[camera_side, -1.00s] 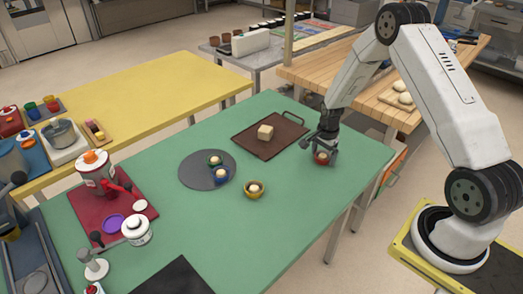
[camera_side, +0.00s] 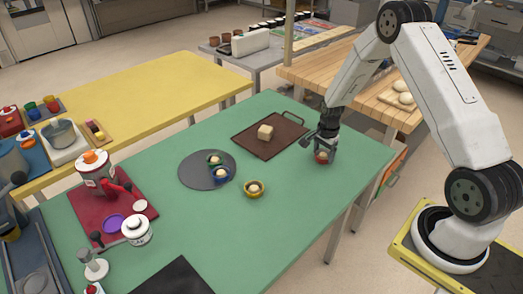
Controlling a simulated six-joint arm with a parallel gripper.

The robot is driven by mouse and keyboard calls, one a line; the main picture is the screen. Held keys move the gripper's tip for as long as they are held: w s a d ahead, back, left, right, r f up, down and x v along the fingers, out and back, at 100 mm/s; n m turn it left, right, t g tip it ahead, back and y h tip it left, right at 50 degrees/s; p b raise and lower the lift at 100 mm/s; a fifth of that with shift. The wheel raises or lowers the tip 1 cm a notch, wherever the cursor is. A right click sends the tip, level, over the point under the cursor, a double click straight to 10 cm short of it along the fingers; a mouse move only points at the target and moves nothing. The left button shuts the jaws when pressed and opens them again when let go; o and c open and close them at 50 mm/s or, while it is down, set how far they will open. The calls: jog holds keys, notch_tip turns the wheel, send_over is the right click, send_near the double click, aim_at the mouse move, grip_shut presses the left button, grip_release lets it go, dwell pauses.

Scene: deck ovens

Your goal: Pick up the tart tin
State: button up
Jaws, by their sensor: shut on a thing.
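A small red tart tin (camera_side: 321,158) with a pale ball in it is at the right part of the green table. My gripper (camera_side: 322,153) is over it from above, with its fingers shut on the tin, partly hiding it. The tin is at or very near the table top; I cannot tell whether it touches. Other tins with pale balls are a yellow one (camera_side: 254,190) on the table, and a blue one (camera_side: 222,177) and a green one (camera_side: 214,160) on a round dark grey plate (camera_side: 194,172).
A brown tray (camera_side: 246,135) with a pale block (camera_side: 265,132) lies left of my gripper. A red mat (camera_side: 85,207) with jars and utensils is at the left. The green table (camera_side: 300,205) is clear in front of my gripper.

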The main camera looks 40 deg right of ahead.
jog(key=shift+r, duration=0.7)
jog(key=s+a+r, duration=0.5)
jog(key=s+r, duration=0.6)
jog(key=s, duration=0.2)
jog(key=shift+a, duration=0.15)
jog(key=shift+w, duration=0.1)
